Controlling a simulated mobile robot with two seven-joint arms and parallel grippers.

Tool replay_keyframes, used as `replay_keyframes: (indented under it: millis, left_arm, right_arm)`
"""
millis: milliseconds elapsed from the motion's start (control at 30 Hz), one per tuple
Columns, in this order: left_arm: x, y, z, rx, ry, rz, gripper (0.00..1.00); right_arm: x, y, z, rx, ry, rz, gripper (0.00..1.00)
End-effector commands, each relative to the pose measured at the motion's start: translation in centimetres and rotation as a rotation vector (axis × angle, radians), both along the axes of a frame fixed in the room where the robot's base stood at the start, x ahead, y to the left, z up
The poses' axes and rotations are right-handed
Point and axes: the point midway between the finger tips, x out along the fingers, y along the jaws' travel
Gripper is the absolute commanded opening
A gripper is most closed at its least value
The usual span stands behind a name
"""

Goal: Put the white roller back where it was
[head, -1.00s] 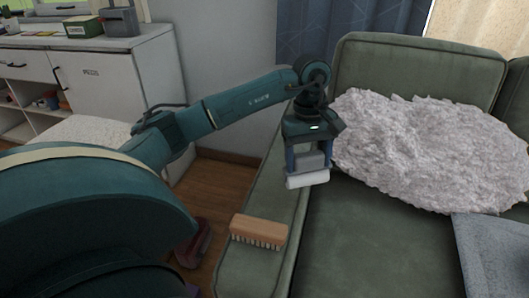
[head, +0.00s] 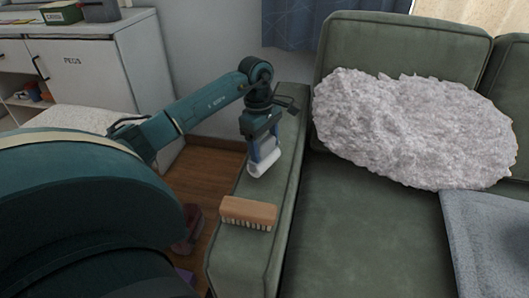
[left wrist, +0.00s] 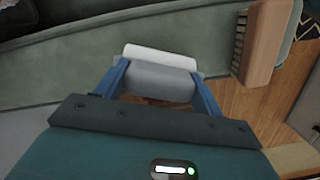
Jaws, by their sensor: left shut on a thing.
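The white roller (head: 262,169) is in my left gripper (head: 265,158), which is shut on it. In the head view the gripper points down over the sofa's left armrest (head: 283,150), behind the brush. In the left wrist view the roller (left wrist: 160,57) lies across between the two blue fingers (left wrist: 158,85), with a white strip and a grey part showing. I cannot tell whether the roller touches the armrest. My right gripper is not in view.
A wooden brush (head: 248,212) lies on the front part of the armrest; it also shows in the left wrist view (left wrist: 265,42). A fluffy white cushion (head: 415,128) and a grey-blue blanket (head: 490,235) are on the green sofa. A white cabinet (head: 112,68) stands at the back left.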

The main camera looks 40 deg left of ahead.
Motion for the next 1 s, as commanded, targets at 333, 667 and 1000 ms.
replay_keyframes:
  millis: [333, 667, 1000]
  left_arm:
    - [0.0, 0.0, -2.3, -0.001, 0.0, -0.001, 0.39]
    - [0.0, 0.0, -2.6, 0.0, 0.001, 0.0, 0.79]
    - [0.0, 0.0, -2.6, 0.0, 0.001, -0.001, 0.9]
  right_arm:
    - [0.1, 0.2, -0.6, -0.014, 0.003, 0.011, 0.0]
    - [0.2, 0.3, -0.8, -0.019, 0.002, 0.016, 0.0]
    - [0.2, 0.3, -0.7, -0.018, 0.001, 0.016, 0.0]
